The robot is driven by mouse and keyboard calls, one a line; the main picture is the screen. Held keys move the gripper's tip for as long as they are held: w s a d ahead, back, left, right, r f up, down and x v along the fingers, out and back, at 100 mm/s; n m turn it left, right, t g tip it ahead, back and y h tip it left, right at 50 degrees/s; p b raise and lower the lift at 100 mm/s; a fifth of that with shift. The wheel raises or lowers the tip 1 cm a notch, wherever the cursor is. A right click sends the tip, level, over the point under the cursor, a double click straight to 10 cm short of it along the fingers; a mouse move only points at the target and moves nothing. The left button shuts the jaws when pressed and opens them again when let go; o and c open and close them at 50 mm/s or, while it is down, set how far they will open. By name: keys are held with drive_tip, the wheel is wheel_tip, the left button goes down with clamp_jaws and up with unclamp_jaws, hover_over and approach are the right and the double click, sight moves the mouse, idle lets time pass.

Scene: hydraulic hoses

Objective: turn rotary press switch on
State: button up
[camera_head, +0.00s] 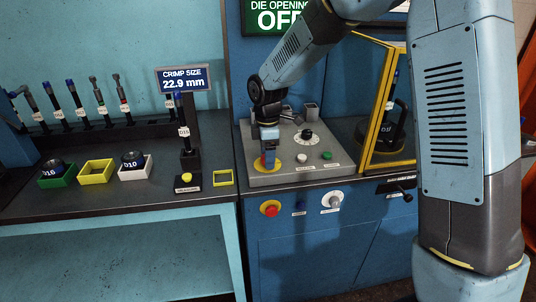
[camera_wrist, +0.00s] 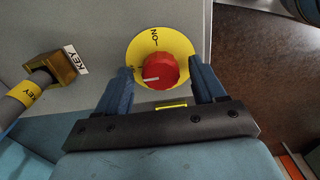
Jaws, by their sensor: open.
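The rotary press switch is a round red knob (camera_wrist: 160,71) on a yellow disc (camera_wrist: 165,38) marked ON, in the wrist view. The knob's white mark points left, away from the ON label at the top of the disc. My gripper (camera_wrist: 160,75) is open, with one blue finger on each side of the knob. I cannot tell whether the fingers touch it. In the head view my gripper (camera_head: 268,160) points down at the yellow disc (camera_head: 257,168) on the grey panel, and mostly hides the red knob.
A brass key lock (camera_wrist: 58,68) with a KEY label sits left of the disc in the wrist view. In the head view, a black dial (camera_head: 308,137), a white button (camera_head: 302,158) and a green button (camera_head: 327,155) stand right of my gripper. A yellow-framed guard (camera_head: 378,100) is further right.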

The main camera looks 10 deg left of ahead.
drive_tip(key=shift+c, duration=0.4)
drive_tip(key=c, duration=1)
drive_tip(key=m, duration=1.3)
drive_tip(key=shift+m, duration=0.3)
drive_tip(key=shift+w+m, duration=0.1)
drive_tip(key=shift+m, duration=2.1)
